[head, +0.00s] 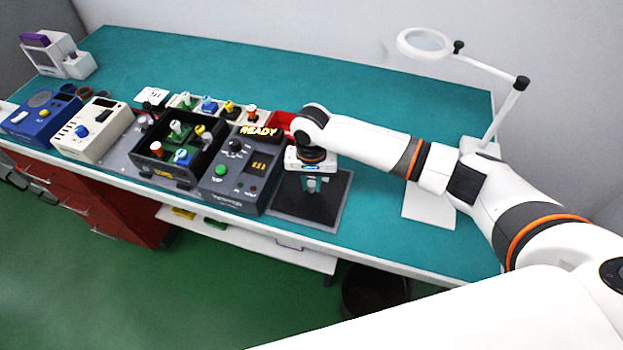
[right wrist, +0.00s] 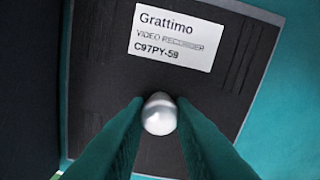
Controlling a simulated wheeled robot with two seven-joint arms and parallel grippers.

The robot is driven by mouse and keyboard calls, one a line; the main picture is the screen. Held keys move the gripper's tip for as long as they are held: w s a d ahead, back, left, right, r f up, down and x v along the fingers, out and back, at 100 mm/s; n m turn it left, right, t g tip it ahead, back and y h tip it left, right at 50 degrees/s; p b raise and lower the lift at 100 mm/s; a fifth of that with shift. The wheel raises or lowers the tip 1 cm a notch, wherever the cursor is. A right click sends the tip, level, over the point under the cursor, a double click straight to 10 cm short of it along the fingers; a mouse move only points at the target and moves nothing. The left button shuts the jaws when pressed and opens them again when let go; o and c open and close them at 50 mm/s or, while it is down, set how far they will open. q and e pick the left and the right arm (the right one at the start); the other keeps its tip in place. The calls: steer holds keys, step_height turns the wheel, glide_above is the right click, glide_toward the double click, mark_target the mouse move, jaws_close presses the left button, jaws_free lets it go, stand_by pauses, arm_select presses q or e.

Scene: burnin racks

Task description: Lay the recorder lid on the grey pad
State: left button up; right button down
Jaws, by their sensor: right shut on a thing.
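The recorder lid (head: 332,194) is a flat black plate with a small pale knob (right wrist: 159,114). In the right wrist view the lid (right wrist: 95,95) shows a white label reading "Grattimo VIDEO RECORDER". My right gripper (head: 312,186) is shut on the lid's knob, and its teal fingers also show in the right wrist view (right wrist: 158,122). The lid is over the grey pad (head: 299,222), which shows as a thin grey border around it. I cannot tell whether lid and pad touch. My left gripper is not in view.
A dark grey tester (head: 226,187) with a lit READY sign stands close on the left. A black crate (head: 160,174) of coloured knobs is beyond it. A white magnifier lamp (head: 478,155) stands to the right. The teal bench (head: 400,246) is clear in front on the right.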

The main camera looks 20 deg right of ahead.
steer(key=shift+f, duration=0.1)
stand_by(0.3)
steer(key=c, duration=1.2)
jaws_free()
steer(key=shift+o, duration=0.2)
step_height(320, 180, up, 7)
steer(key=p, duration=0.9)
